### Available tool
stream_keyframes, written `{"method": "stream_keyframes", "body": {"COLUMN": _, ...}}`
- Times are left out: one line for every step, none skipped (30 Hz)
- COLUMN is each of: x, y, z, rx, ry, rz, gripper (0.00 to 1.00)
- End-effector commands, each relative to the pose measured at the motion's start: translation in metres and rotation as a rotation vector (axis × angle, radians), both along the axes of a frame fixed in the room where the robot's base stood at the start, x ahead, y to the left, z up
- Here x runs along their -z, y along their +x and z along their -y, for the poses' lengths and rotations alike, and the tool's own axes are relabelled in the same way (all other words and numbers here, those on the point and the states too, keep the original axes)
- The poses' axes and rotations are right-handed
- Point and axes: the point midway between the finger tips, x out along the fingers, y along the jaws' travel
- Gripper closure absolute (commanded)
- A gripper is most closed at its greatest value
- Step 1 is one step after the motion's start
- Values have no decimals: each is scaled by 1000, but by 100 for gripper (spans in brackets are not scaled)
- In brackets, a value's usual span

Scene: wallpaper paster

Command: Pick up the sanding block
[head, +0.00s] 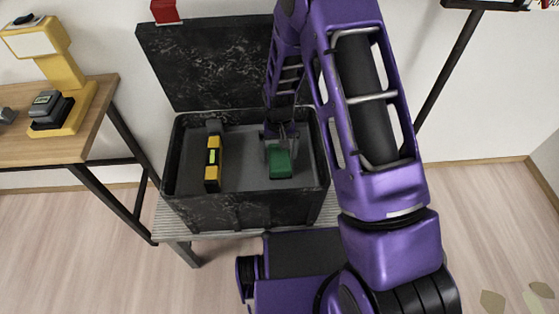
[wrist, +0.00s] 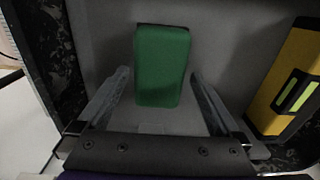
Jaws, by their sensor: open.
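The sanding block (head: 280,164) appears to be the green block lying on the grey floor of the open black toolbox (head: 250,215), on the right side in the head view. In the wrist view the green block (wrist: 161,66) is in the upper middle. My gripper (head: 280,143) reaches down into the toolbox at the block. In the wrist view my gripper (wrist: 160,76) is open, with one finger to each side of the block's lower part. A gap shows on both sides, and nothing is held. The exact height of the fingertips over the floor is hard to tell.
A yellow and black spirit level (head: 212,172) lies in the toolbox, left of the block; the wrist view shows it at right (wrist: 292,82). The toolbox walls surround my gripper, and its raised lid (head: 205,65) stands behind. A wooden table (head: 50,135) with tools is at left.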

Motion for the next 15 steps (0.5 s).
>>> {"method": "stream_keyframes", "body": {"x": 11, "y": -1, "z": 1, "rx": 0, "ry": -1, "rz": -4, "gripper": 0}}
{"method": "stream_keyframes", "body": {"x": 15, "y": -1, "z": 1, "rx": 0, "ry": 0, "rz": -3, "gripper": 0}}
{"method": "stream_keyframes", "body": {"x": 21, "y": 0, "z": 1, "rx": 0, "ry": 0, "rz": -2, "gripper": 0}}
{"method": "stream_keyframes", "body": {"x": 24, "y": 0, "z": 0, "rx": 0, "ry": 1, "rz": -1, "gripper": 0}}
{"method": "stream_keyframes", "body": {"x": 26, "y": 0, "z": 0, "rx": 0, "ry": 1, "rz": -1, "gripper": 0}}
{"method": "stream_keyframes", "body": {"x": 28, "y": 0, "z": 0, "rx": 0, "ry": 1, "rz": 0, "gripper": 0}}
{"method": "stream_keyframes", "body": {"x": 29, "y": 0, "z": 0, "rx": 0, "ry": 1, "rz": 0, "gripper": 0}}
{"method": "stream_keyframes", "body": {"x": 30, "y": 0, "z": 0, "rx": 0, "ry": 1, "rz": 0, "gripper": 0}}
{"method": "stream_keyframes", "body": {"x": 30, "y": 0, "z": 0, "rx": 0, "ry": 1, "rz": 0, "gripper": 0}}
{"method": "stream_keyframes", "body": {"x": 30, "y": 0, "z": 0, "rx": 0, "ry": 1, "rz": 1, "gripper": 0}}
{"method": "stream_keyframes", "body": {"x": 30, "y": 0, "z": 0, "rx": 0, "ry": 1, "rz": 1, "gripper": 0}}
{"method": "stream_keyframes", "body": {"x": 30, "y": 0, "z": 0, "rx": 0, "ry": 2, "rz": 1, "gripper": 0}}
{"method": "stream_keyframes", "body": {"x": 30, "y": 0, "z": 0, "rx": 0, "ry": 1, "rz": 1, "gripper": 0}}
{"method": "stream_keyframes", "body": {"x": 30, "y": 0, "z": 0, "rx": 0, "ry": 1, "rz": 1, "gripper": 0}}
{"method": "stream_keyframes", "body": {"x": 30, "y": 0, "z": 0, "rx": 0, "ry": 1, "rz": 1, "gripper": 7}}
